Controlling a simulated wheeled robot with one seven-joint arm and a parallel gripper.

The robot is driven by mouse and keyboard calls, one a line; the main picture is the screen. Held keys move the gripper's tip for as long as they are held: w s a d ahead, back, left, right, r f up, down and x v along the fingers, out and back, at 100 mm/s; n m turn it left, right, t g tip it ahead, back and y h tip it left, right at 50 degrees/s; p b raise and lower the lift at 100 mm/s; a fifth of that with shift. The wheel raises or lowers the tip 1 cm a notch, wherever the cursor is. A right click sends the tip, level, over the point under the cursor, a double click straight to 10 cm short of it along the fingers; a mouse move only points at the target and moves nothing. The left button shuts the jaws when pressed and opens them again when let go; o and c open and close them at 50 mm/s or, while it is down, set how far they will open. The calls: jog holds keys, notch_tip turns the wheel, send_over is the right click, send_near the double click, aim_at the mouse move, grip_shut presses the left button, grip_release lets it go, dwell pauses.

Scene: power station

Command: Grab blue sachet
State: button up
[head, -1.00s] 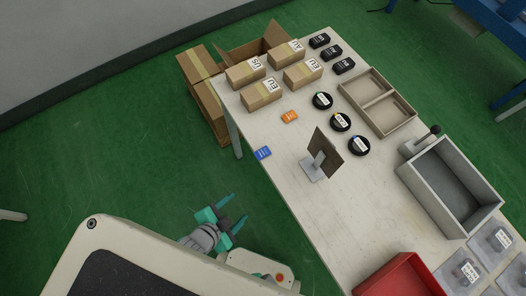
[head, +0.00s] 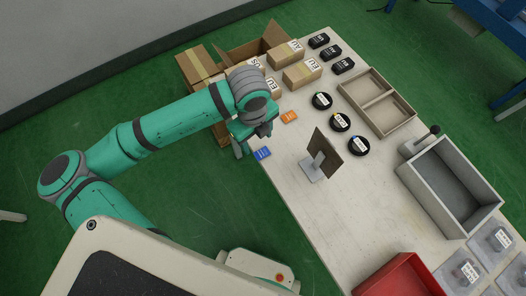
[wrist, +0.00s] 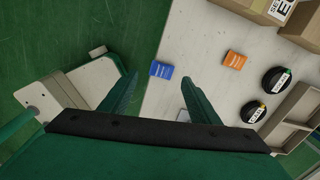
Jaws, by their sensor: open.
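The blue sachet (head: 262,153) lies flat at the left edge of the white table, and it also shows in the wrist view (wrist: 161,70). My gripper (head: 254,143) hangs over the table edge close to the sachet in the head view. In the wrist view my gripper (wrist: 158,82) is open and empty. The sachet appears ahead of the fingertips, between their lines. How high the fingers are above the table I cannot tell.
An orange sachet (head: 289,117) lies behind the blue one. Cardboard boxes (head: 302,72) stand at the back, partly hidden by my arm. Black round discs (head: 340,122) lie to the right. An upright brown panel on a stand (head: 325,153) is right of the sachet.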

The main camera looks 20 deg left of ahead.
notch_tip(320, 180, up, 2)
jog(key=d+r+m, duration=0.1)
jog(key=d+m, duration=0.1)
send_over(262, 153)
jog(key=shift+g, duration=0.3)
jog(key=f, duration=0.5)
jog(key=shift+d+f, duration=0.2)
jog(key=shift+d, duration=0.05)
jog(key=shift+a+f, duration=0.15)
jog(key=shift+f, duration=1.25)
jog(key=shift+a+f, duration=0.15)
jog(key=shift+f, duration=1.25)
jog(key=c, duration=1.1)
